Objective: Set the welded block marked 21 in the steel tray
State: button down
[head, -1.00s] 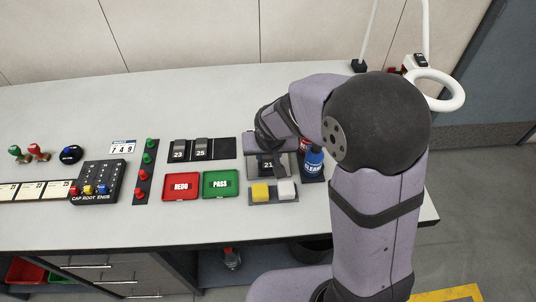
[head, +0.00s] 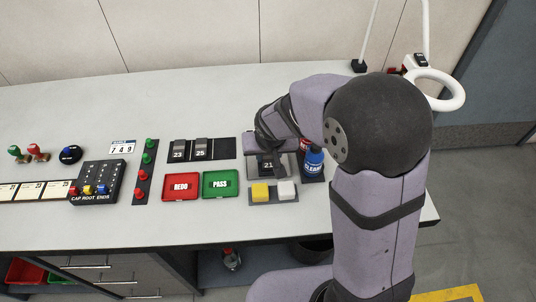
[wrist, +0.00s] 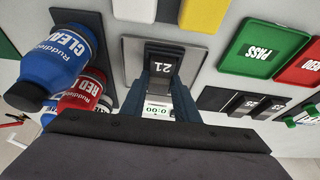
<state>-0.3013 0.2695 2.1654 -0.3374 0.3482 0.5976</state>
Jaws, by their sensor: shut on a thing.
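The black welded block marked 21 (wrist: 160,65) is between the fingers of my gripper (wrist: 162,88), which is shut on it. In the head view the block (head: 268,166) shows just below my wrist. The grey steel tray (wrist: 205,50) lies behind and beneath the block in the wrist view; in the head view part of the tray (head: 284,161) shows to the right of the block. The block overlaps the tray in both views. I cannot tell whether it touches the tray floor. My wrist hides the tray's far part in the head view.
Blue (head: 314,161) and red (wrist: 85,92) bottles stand close beside the tray. Yellow (head: 260,191) and white (head: 286,188) blocks sit just in front. Green PASS (head: 220,184) and red REDO (head: 182,186) trays lie to the left. Blocks 23 (head: 178,151) and 25 (head: 201,148) stand in a black rack.

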jog(key=shift+f, duration=0.1)
dwell(0.4)
dwell(0.3)
jog(key=c, duration=1.3)
grip_release()
jog(key=shift+r+p, duration=2.65)
jog(key=shift+r, duration=0.9)
